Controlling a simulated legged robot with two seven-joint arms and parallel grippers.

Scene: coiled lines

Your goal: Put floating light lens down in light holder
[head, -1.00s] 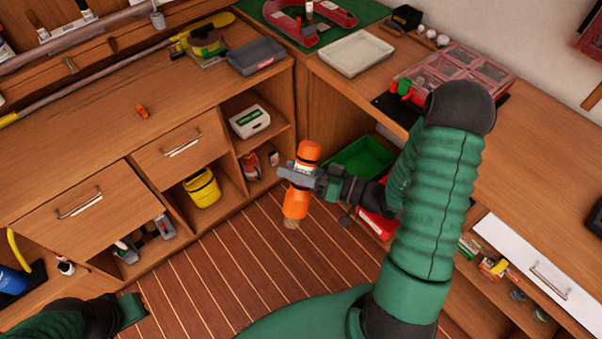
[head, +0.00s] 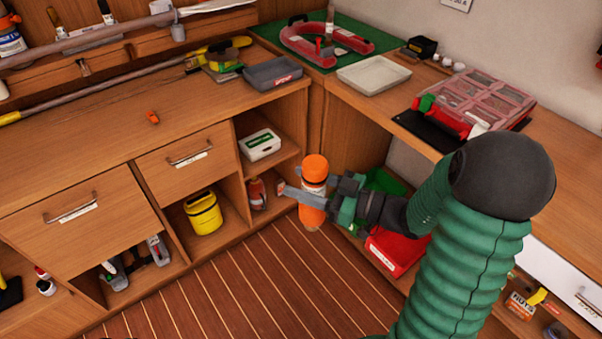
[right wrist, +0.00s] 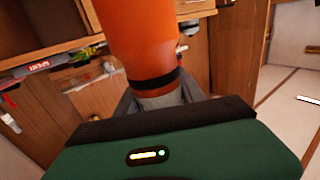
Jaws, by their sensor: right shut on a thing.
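An orange floating light (head: 314,170) with a dark band is held nearly upright in front of the shelves under the bench corner. My right gripper (head: 308,195) is shut around its middle, with grey fingers across it. In the right wrist view the orange body (right wrist: 140,40) rises from the gripper, with a black band and a paler part at the fingers. The lens cannot be made out in either view. I cannot pick out the light holder for certain. My left gripper is not in view.
A red horseshoe-shaped thing (head: 300,45) lies on a green mat (head: 272,32) at the back. A grey tray (head: 272,73) and a cream tray (head: 373,74) stand nearby. A red bin (head: 397,250) sits low at right. The left worktop has free room.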

